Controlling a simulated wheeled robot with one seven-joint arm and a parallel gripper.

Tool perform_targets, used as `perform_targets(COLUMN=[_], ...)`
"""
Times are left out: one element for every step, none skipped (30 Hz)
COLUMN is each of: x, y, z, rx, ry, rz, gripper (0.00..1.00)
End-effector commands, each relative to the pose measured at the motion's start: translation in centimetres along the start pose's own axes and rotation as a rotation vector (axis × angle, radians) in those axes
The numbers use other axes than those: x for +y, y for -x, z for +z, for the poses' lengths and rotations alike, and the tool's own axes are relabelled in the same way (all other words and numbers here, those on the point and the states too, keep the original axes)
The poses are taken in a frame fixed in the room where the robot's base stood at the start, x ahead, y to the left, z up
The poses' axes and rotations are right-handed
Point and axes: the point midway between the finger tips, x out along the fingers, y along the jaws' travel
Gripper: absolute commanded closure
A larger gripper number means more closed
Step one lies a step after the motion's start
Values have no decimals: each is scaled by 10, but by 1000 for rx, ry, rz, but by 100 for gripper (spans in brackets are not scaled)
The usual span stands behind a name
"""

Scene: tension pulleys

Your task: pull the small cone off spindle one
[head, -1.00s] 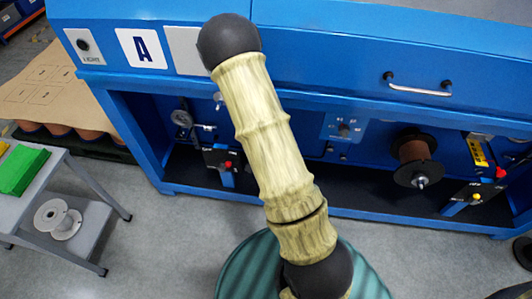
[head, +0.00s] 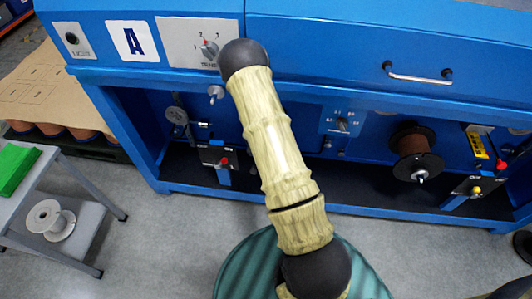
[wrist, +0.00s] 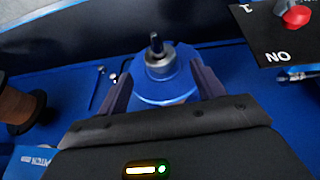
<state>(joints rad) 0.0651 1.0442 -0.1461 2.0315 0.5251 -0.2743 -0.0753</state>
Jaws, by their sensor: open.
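In the wrist view a small grey metal cone (wrist: 160,62) sits on a spindle with a dark shaft tip (wrist: 156,43). A blue round disc (wrist: 165,90) lies behind or around it. My gripper (wrist: 161,76) is open, with one dark finger on each side of the disc and cone. Whether either finger touches them I cannot tell. In the head view my arm covers the middle of the machine, and my gripper and this spindle do not show.
A brown spool (head: 412,150) sits on another spindle at the right; it also shows in the wrist view (wrist: 15,105). A grey trolley (head: 80,185) holds a pale empty spool (head: 48,220).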

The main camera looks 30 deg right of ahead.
Motion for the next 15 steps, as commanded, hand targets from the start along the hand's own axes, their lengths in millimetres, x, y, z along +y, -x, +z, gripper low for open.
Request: perform_targets(x=[0,0,0,0,0,0,0,0,0,0,0,0,-1,-1,0], y=[-11,-16,-22,-27,-31,-37,-40,-44,-48,-50,-52,-54,-54,-55,-55], z=[1,1,1,1,1,1,1,0,1,1,0,0,0,0,0], rx=[-1,-1,-1,-1,-1,-1,0,0,-1,-1,0,0,1,1,0], ry=[-1,-1,-1,-1,-1,-1,-1,-1,-1,0,0,0,0,0,0], rz=[1,1,1,0,0,0,0,0,0,0,0,-1,-1,-1,-1], gripper=[32,32,32,32,32,32,32,32,32,32,32,32,32,32,32])
